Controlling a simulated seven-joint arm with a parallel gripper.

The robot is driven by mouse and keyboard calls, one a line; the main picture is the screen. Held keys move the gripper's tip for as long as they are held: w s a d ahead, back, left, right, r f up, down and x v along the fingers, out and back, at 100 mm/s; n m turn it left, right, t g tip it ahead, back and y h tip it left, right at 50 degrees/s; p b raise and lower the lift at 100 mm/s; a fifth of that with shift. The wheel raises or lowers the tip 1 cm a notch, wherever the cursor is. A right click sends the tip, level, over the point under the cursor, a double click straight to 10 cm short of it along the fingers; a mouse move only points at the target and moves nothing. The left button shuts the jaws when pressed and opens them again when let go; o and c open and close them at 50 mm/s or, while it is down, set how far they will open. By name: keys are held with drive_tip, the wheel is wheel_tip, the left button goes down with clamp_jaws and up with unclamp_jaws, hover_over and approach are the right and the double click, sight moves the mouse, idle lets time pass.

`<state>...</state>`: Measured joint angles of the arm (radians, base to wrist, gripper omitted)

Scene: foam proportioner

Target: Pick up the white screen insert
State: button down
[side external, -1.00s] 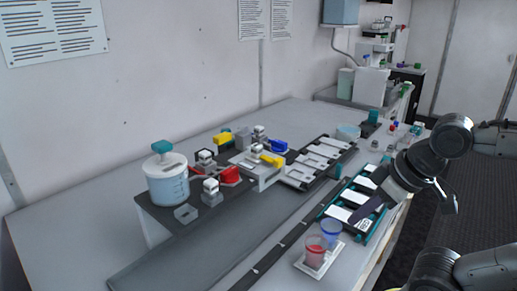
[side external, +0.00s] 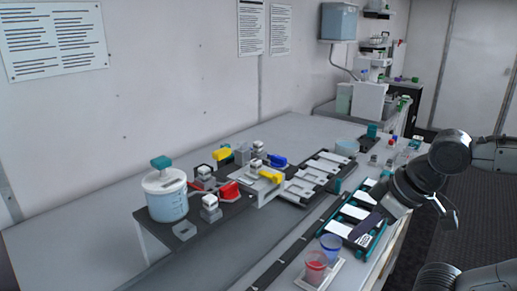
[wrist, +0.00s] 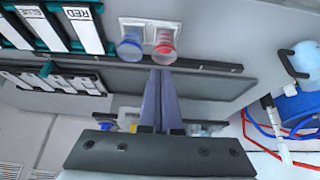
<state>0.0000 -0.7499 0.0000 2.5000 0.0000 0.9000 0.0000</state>
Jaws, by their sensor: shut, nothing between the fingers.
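White inserts with dark printed labels lie side by side in a teal-edged rack, seen in the side view (side external: 385,201). In the wrist view, the labelled white inserts (wrist: 88,32) are at the upper left. I cannot tell which one is the screen insert.
A blue cup (side external: 330,244) and red cup (side external: 316,266) stand on a white holder beside the rack. A dark tray with white plates (side external: 311,178) lies behind. A white-lidded container (side external: 166,194) and red, yellow and blue-handled fittings stand at left.

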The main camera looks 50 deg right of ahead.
drive_tip(key=c, duration=0.6)
unclamp_jaws()
drive_tip(key=shift+o, duration=0.2)
